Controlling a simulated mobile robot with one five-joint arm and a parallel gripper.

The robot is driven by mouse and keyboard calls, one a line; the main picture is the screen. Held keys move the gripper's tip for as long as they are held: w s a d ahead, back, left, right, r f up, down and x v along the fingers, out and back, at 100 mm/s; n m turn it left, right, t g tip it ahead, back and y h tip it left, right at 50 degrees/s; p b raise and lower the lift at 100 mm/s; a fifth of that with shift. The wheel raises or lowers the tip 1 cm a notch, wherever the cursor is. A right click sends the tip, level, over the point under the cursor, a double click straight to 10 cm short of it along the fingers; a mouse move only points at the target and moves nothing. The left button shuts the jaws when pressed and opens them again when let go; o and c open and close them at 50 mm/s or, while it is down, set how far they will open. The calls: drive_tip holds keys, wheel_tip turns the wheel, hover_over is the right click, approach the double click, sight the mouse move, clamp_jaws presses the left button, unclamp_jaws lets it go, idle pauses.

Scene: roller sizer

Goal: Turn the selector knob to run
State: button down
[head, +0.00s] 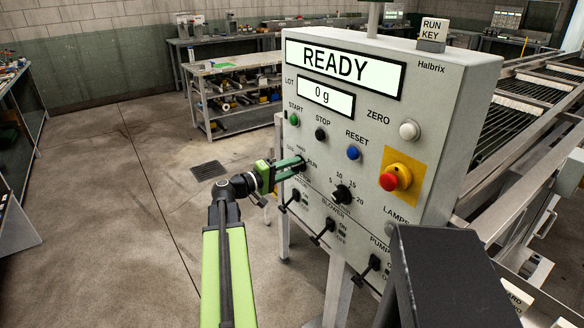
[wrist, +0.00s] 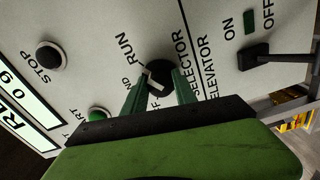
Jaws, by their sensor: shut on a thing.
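The selector knob (wrist: 161,69) is a black round knob on the grey control panel (head: 450,130), seen in the wrist view beside the word SELECTOR. My gripper (wrist: 160,84) has its two green fingers on either side of the knob and is shut on it. A pale mark shows at the knob's left side, towards the RUN and partly covered HAND lettering; I cannot tell exactly which position it points to. The OFF lettering is mostly covered. In the head view my gripper (head: 300,165) reaches the panel's left side and hides the knob, with RUN showing just right of it.
A green start button (head: 294,119), black stop button (head: 320,134), and blue reset button (head: 353,152) sit above. A black dial (head: 343,194) lies to the right, and black switch levers (head: 322,232) project below. A red emergency button (head: 389,181) is farther right. The display (head: 345,68) reads READY.

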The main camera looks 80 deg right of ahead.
drive_tip(key=shift+a+f+m, duration=0.1)
drive_tip(key=shift+m, duration=0.6)
drive_tip(key=c, duration=1)
unclamp_jaws()
drive_tip(key=v, duration=1.7)
drive_tip(key=shift+w, duration=0.15)
drive_tip(key=shift+a, duration=0.15)
